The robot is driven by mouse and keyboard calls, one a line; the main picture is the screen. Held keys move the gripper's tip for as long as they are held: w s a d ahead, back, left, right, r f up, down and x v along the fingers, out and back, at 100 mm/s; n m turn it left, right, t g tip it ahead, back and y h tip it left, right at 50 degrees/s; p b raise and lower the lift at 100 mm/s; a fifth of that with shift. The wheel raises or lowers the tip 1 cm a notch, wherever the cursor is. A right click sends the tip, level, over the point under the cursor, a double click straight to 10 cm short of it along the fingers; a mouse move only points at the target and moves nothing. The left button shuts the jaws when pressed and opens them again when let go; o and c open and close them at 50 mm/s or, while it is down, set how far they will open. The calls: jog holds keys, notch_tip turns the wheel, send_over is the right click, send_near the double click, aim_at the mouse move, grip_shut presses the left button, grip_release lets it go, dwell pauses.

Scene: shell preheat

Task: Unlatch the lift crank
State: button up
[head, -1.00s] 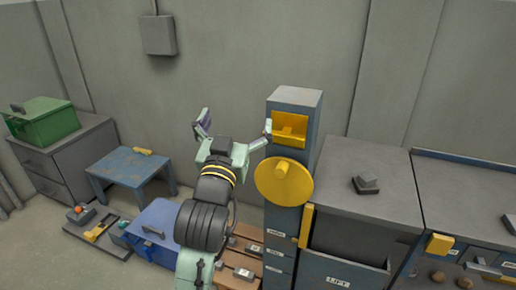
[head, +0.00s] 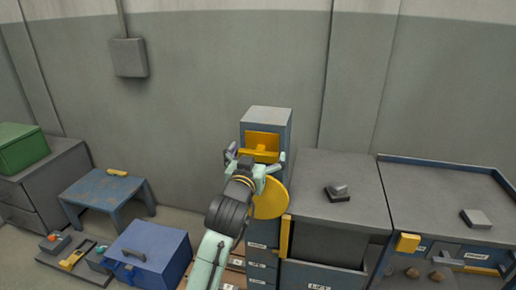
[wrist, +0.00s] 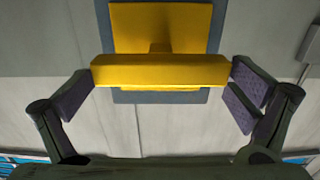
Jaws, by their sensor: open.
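A yellow bar handle (head: 262,152) sits on a yellow plate (head: 262,139) near the top of the narrow blue-grey column (head: 268,113). A round yellow disc (head: 273,203) is on the column below it, partly hidden by my arm. I cannot tell which of these yellow parts is the crank's latch. My gripper (head: 258,164) is open in front of the handle. In the wrist view my gripper (wrist: 160,88) has one finger at each end of the yellow bar (wrist: 160,70). The fingers are close to its ends; I cannot tell whether they touch.
A blue-edged workbench (head: 440,190) is further right. A blue box (head: 148,250) and a low blue table (head: 105,187) are at left.

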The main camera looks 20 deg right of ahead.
jog(key=shift+w+d, duration=0.15)
jog(key=shift+w, duration=0.15)
jog(key=shift+c, duration=0.4)
jog(key=c, duration=0.8)
